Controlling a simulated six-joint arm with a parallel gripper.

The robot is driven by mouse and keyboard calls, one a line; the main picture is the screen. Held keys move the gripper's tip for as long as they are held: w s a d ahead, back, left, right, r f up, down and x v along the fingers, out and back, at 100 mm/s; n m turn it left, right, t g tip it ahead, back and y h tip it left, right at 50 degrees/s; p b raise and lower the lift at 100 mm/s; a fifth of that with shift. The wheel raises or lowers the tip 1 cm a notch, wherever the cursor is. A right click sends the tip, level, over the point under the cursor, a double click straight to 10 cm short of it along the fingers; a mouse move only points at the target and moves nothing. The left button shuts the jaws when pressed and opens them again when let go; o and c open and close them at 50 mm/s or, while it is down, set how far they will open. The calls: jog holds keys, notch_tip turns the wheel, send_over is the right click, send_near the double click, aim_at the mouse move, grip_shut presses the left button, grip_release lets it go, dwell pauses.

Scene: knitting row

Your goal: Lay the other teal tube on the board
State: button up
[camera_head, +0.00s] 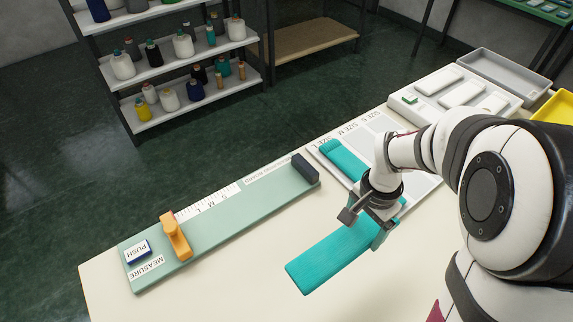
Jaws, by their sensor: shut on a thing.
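One teal tube (332,258) slants from my gripper down to the lower left. My gripper (372,228) is shut on its upper right end; whether the tube touches the table is hard to tell. A second teal tube (345,160) lies in the SIZE L area of the pale size board (372,130), partly hidden behind my arm. The long green measuring board (215,238) lies to the left of my gripper and is bare of tubes. It has an orange slider (176,238), a dark end block (305,169) and a PUSH button (138,252).
A white tray with pale blocks (455,92) and a grey bin (505,75) stand at the back right, near a yellow bin (556,107). The cream table (225,295) is clear in front of the measuring board. Shelves of yarn cones (180,75) stand beyond the table.

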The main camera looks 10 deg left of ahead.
jog(key=w+a, duration=0.4)
jog(key=w, duration=0.4)
send_over(273, 189)
notch_tip(273, 189, down, 6)
jog(key=shift+f, duration=0.15)
notch_tip(273, 189, down, 4)
jog(key=shift+r, duration=0.1)
